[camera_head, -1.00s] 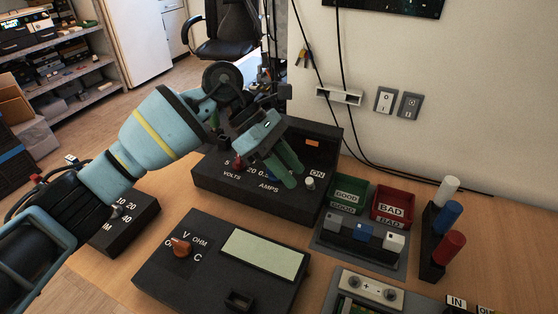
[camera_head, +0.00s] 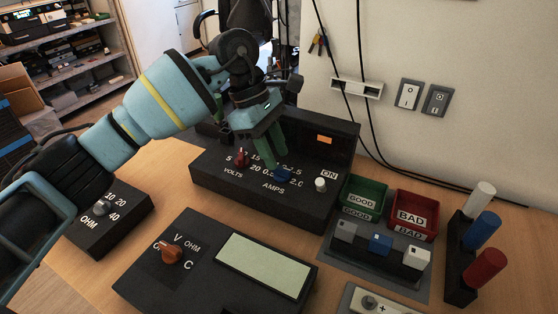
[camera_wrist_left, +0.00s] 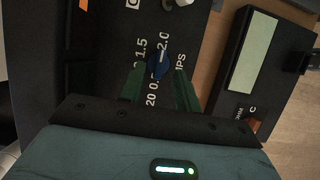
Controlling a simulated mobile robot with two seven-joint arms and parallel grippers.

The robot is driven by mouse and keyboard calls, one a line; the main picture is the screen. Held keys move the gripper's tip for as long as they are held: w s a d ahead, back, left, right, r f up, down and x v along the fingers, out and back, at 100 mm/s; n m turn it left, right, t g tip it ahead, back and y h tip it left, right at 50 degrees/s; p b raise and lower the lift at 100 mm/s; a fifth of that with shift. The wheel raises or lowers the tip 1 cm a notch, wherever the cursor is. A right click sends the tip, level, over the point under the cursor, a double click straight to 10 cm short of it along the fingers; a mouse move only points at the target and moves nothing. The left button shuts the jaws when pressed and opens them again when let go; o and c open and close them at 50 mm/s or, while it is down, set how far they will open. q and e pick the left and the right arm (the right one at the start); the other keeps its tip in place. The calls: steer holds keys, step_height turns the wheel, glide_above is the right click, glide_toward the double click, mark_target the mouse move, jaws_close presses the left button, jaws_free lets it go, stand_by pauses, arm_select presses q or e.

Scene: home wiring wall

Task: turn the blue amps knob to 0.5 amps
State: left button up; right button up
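The blue amps knob (camera_head: 283,174) is on the sloped face of the black power supply box (camera_head: 215,182). My left gripper (camera_head: 268,154) has green fingers and reaches down over the box just behind the knob. In the left wrist view the blue knob (camera_wrist_left: 160,63) lies just beyond and between the tips of my left gripper (camera_wrist_left: 160,82). The fingers are apart with a gap between them; I cannot tell whether they touch the knob. Printed numbers, including 1.5 and 2.0, surround the knob. My right gripper is not in view.
A red volts knob (camera_head: 240,158) and a white button (camera_head: 320,184) flank the blue knob. In front is a black meter with an orange knob (camera_head: 171,252). Green (camera_head: 362,198) and red (camera_head: 413,214) bins stand to the right. A small ohm box (camera_head: 122,215) is at left.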

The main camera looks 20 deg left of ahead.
mark_target(281, 172)
arm_select(q)
steer(key=shift+x, duration=1.4)
steer(key=shift+c, duration=0.2)
jaws_close()
